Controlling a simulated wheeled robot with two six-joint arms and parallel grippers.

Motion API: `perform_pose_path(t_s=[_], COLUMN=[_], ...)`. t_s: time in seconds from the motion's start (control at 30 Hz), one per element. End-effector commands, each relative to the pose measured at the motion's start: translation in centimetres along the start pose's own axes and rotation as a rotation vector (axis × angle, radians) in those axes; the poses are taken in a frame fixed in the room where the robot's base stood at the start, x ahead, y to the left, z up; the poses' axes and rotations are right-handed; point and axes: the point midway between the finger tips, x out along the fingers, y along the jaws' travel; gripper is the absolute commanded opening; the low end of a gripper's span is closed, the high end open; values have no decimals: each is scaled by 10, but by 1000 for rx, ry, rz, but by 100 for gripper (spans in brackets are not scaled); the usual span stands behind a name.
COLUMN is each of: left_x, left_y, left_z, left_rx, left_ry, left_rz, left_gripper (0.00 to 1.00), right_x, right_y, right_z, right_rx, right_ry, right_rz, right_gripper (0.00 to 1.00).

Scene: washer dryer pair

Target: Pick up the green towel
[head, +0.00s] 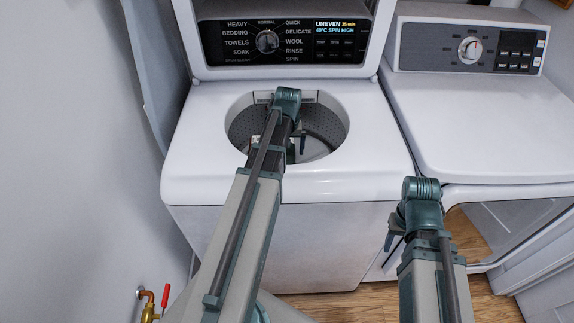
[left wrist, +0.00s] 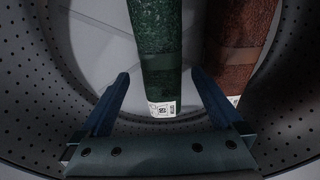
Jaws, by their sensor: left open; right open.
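The green towel (left wrist: 156,48) is inside the washer drum. In the left wrist view it hangs down from the top edge as a dark green strip, with a white printed tag at its lower end. My left gripper (left wrist: 160,78) is open, its blue fingers on either side of the towel's lower part; no grip on the cloth shows. In the head view my left arm reaches into the drum opening and hides part of it, and I cannot make out the towel there. My right gripper (head: 393,240) is low in front of the machines, partly hidden by its wrist, and appears empty.
A reddish-brown towel (left wrist: 240,42) lies right of the green one in the drum. The perforated drum wall (left wrist: 38,95) curves closely around my left gripper. The washer (head: 375,150) has its lid up; the dryer (head: 490,130) stands to its right with its front door open.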

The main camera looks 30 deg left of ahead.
Motion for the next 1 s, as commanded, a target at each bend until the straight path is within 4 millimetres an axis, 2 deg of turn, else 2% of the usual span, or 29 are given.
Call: perform_pose_path(t_s=[0.17,0.53,0.83,0.87,1.0], left_x=[8,50,51,51,51], left_y=[0,-2,-2,-2,-2], left_z=[0,0,-1,-1,-1], left_rx=[0,0,0,0,0], left_ry=[0,0,0,0,0], left_rz=[0,0,0,0,0], left_gripper=[100,100,100,98,73], right_x=[8,50,50,50,50], right_y=[-1,-5,-5,-5,-5], right_z=[0,-3,-3,-3,-3], right_rx=[0,0,0,0,0], right_ry=[0,0,0,0,0], right_rz=[0,0,0,0,0], right_gripper=[50,50,50,50,50])
